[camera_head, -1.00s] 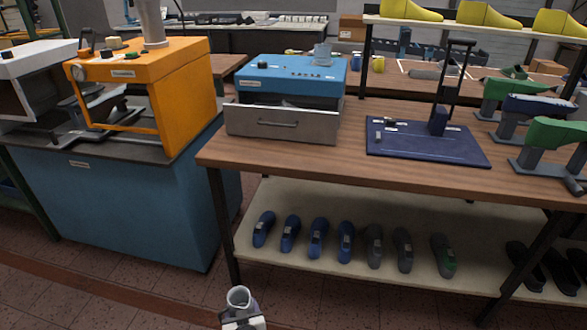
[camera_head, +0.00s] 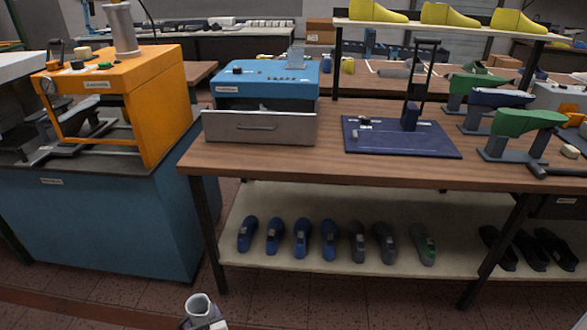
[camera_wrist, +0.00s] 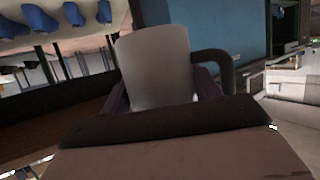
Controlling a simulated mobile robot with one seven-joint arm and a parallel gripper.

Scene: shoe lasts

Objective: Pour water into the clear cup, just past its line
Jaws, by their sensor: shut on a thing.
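A pale grey-white jug (camera_head: 199,306) is at the bottom edge of the head view, its round mouth facing up. It fills the middle of the wrist view (camera_wrist: 155,65), with a dark handle on its right. My gripper (camera_wrist: 163,95) is shut on the jug, a finger at each side. In the head view my gripper (camera_head: 210,323) is mostly cut off by the frame. A small clear, bluish cup (camera_head: 297,57) stands on top of the blue machine, well apart from the jug. Its line and any water in the jug cannot be made out.
The blue machine (camera_head: 262,82) with a grey drawer stands on the wooden bench (camera_head: 335,168). Right of it are a dark blue board (camera_head: 400,142) with an upright stand and green shoe-last stands (camera_head: 527,122). An orange machine (camera_head: 110,90) is at left. Shoe lasts line the lower shelf (camera_head: 330,268).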

